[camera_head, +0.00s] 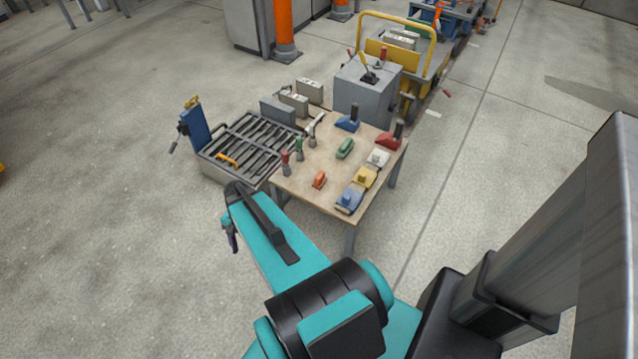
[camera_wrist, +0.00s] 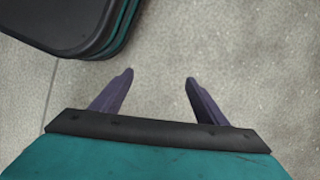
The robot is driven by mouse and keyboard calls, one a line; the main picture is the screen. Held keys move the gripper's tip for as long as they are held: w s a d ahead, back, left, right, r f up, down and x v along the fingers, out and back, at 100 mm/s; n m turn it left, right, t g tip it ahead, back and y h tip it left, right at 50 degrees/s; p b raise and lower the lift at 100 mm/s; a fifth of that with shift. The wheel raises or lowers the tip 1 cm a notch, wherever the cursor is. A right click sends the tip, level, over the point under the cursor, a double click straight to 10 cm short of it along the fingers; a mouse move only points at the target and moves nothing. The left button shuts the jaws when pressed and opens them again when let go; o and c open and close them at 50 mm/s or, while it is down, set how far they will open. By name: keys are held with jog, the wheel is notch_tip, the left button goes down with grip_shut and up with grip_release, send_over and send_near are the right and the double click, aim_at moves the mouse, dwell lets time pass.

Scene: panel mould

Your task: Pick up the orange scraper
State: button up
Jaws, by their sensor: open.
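A small orange-red tool (camera_head: 319,179) lies on the wooden table (camera_head: 300,197) near its front edge. A thin orange-yellow piece (camera_head: 227,160) lies on the dark slatted tray to the left. Both are too small to tell for certain which is the scraper. My gripper (camera_head: 233,242) hangs left of the table's front, apart from both. In the wrist view my gripper (camera_wrist: 160,77) has its two dark fingers wide apart, with nothing between them but bare floor.
The table also holds several colored blocks and handled tools, including a green one (camera_head: 345,148). A grey box with a lever (camera_head: 366,92) and a yellow cart (camera_head: 410,75) stand behind. A blue clamp (camera_head: 195,127) rises at the tray's left.

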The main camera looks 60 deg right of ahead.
jog(key=w+d+r+m+t+b, duration=0.1)
jog(key=w+d+m+t+b, duration=0.15)
jog(key=d+m, duration=0.6)
jog(key=m+t+h+b, duration=0.35)
jog(key=m+b, duration=0.35)
jog(key=m, duration=0.6)
send_near(320, 175)
jog(key=v, duration=0.3)
jog(key=shift+d+r+y, duration=0.25)
jog(key=shift+d+y, duration=0.2)
jog(key=shift+d, duration=0.1)
jog(key=shift+b+x, duration=0.85)
jog(key=shift+x, duration=3.5)
jog(key=shift+b+x, duration=0.7)
jog(key=shift+x, duration=1.9)
